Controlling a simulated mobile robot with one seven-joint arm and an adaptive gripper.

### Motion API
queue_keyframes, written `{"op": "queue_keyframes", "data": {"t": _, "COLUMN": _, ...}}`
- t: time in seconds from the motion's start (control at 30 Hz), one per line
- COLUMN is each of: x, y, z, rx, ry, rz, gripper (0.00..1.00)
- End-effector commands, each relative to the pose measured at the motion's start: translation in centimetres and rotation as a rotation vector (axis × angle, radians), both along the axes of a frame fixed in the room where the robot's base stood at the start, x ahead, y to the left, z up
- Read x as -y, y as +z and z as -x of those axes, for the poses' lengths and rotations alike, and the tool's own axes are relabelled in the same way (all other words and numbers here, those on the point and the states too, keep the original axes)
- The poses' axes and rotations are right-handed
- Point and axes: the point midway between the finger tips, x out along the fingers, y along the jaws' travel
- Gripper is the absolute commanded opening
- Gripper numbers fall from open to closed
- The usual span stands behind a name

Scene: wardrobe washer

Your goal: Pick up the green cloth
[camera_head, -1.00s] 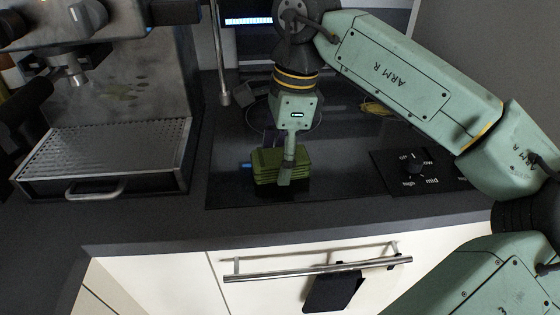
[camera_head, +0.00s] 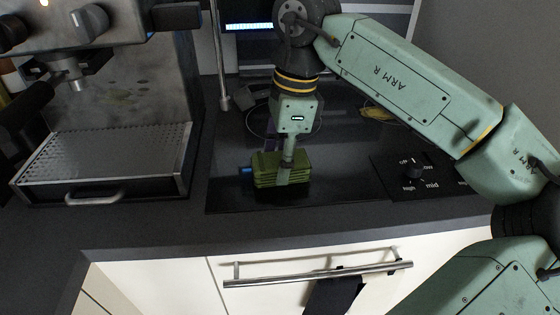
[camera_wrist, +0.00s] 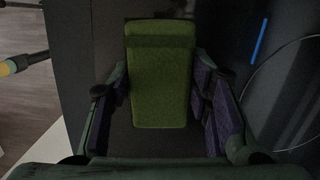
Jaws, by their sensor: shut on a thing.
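The green cloth (camera_head: 266,176) is a thick folded block over the black cooktop at the front middle of the counter. In the wrist view the cloth (camera_wrist: 160,80) fills the space between my fingers, its long side running away from the wrist. My gripper (camera_head: 285,178) points down at the cloth, one finger across its near side. In the wrist view my gripper (camera_wrist: 163,98) has purple-padded fingers on both sides of the cloth, shut on it. I cannot tell whether the cloth touches the cooktop.
A coffee machine with a drip tray (camera_head: 110,160) stands at left. A blue object (camera_head: 246,171) lies beside the cloth. A control panel with a knob (camera_head: 413,170) is at right. A dark towel (camera_head: 334,296) hangs on the front handle (camera_head: 318,274). A yellow object (camera_head: 377,113) lies farther back.

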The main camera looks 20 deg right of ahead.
Motion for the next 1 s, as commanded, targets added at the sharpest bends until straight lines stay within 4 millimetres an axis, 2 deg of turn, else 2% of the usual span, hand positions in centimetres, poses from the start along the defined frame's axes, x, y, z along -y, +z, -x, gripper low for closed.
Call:
{"op": "queue_keyframes", "data": {"t": 0.17, "x": 0.0, "y": 1.3, "z": -0.1, "rx": 0.002, "ry": 0.001, "rz": 0.000, "gripper": 0.13}}
{"op": "queue_keyframes", "data": {"t": 0.3, "x": 0.0, "y": 3.3, "z": -0.1, "rx": 0.002, "ry": 0.001, "rz": 0.001, "gripper": 0.13}}
{"op": "queue_keyframes", "data": {"t": 0.8, "x": -1.1, "y": 4.3, "z": 12.4, "rx": 0.001, "ry": -0.002, "rz": 0.001, "gripper": 0.13}}
{"op": "queue_keyframes", "data": {"t": 1.0, "x": -1.4, "y": 4.7, "z": 15.2, "rx": 0.000, "ry": -0.002, "rz": 0.002, "gripper": 0.13}}
